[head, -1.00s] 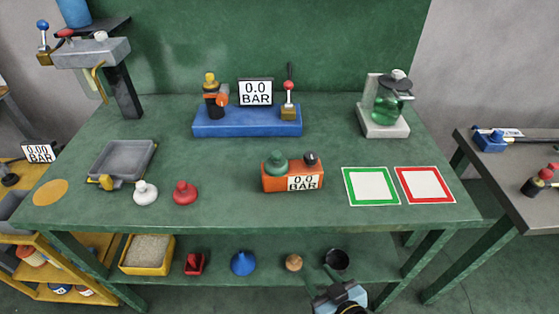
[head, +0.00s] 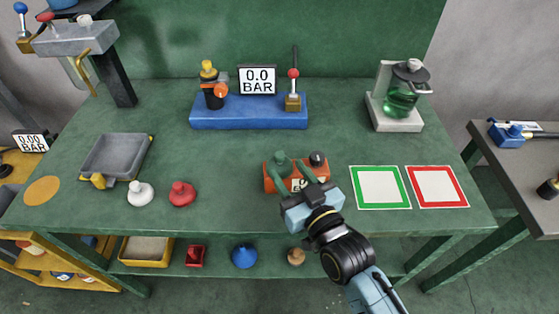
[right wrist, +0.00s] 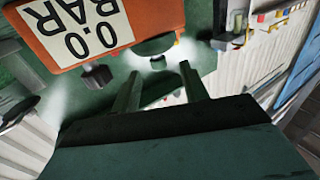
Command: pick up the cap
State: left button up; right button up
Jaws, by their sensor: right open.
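A green cap (head: 279,160) with a knob sits on the left of the top of an orange gauge box (head: 269,184). In the right wrist view the cap's small green knob (right wrist: 157,62) shows just beyond and between my fingertips, seemingly untouched. A white cap-like piece (head: 140,193) and a red one (head: 182,193) stand on the table to the left. My right gripper (head: 289,170) is open and empty in front of the orange box, partly hiding its display. Its spread fingers also show in the right wrist view (right wrist: 160,72). My left gripper is not in view.
A black knob (head: 318,159) stands on the box's right end, close to my gripper. A blue base (head: 248,118) with a gauge and lever is behind. Green-framed (head: 380,187) and red-framed (head: 437,187) pads lie to the right. A grey tray (head: 115,158) is at left.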

aim_at(282, 159)
jog(key=shift+w+a+r, duration=0.15)
jog(key=shift+w+a, duration=0.15)
jog(key=shift+w, duration=0.25)
jog(key=x, duration=0.3)
jog(key=shift+w+r, duration=0.2)
jog(key=shift+w, duration=0.2)
jog(key=shift+w+a, duration=0.2)
jog(key=shift+w, duration=0.15)
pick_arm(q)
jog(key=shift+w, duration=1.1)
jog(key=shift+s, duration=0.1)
pick_arm(e)
jog(key=shift+c, duration=1.1)
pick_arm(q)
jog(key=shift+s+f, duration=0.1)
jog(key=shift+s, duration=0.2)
pick_arm(e)
grip_shut()
